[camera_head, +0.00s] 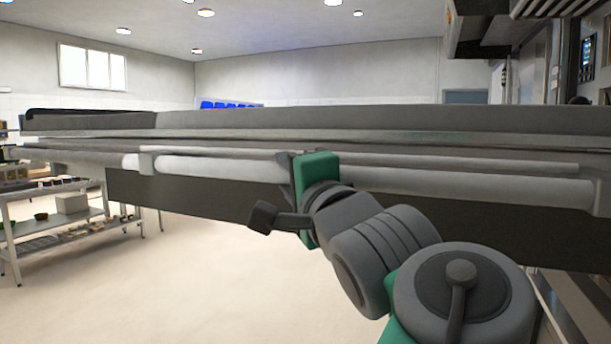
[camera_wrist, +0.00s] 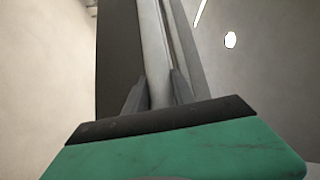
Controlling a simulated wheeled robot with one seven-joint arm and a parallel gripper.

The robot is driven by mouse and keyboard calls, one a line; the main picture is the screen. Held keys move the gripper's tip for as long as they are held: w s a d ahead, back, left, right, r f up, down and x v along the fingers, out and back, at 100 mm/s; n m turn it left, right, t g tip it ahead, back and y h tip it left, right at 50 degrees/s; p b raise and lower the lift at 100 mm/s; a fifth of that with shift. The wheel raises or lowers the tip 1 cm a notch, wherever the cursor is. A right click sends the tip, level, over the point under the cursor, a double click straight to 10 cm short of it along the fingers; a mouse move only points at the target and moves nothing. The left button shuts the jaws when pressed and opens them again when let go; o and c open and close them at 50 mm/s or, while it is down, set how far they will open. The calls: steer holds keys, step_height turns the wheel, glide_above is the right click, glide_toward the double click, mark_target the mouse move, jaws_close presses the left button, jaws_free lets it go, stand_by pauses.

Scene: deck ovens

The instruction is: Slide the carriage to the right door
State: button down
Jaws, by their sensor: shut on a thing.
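The carriage (camera_head: 380,121) is a long grey loader deck that spans the head view from left to right. A pale round bar (camera_head: 440,181) runs along its near side, and it also shows in the wrist view (camera_wrist: 155,50). My gripper (camera_head: 287,180) is at the bar near the middle of the head view. In the wrist view my gripper (camera_wrist: 158,92) has a finger on each side of the bar and is shut on it. The fingertips are partly hidden in the head view. The right door is not clearly visible in either view.
A metal rack (camera_head: 75,221) with trays and small items stands at the left. Dark oven-like equipment (camera_head: 490,30) hangs at the upper right. Pale floor (camera_head: 220,285) below the carriage is open. A window (camera_head: 91,67) is in the far wall.

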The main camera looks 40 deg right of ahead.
steer(key=shift+a+f, duration=0.1)
steer(key=shift+f, duration=0.05)
steer(key=c, duration=1.1)
jaws_free()
steer(key=shift+s+a, duration=0.1)
steer(key=shift+o, duration=0.2)
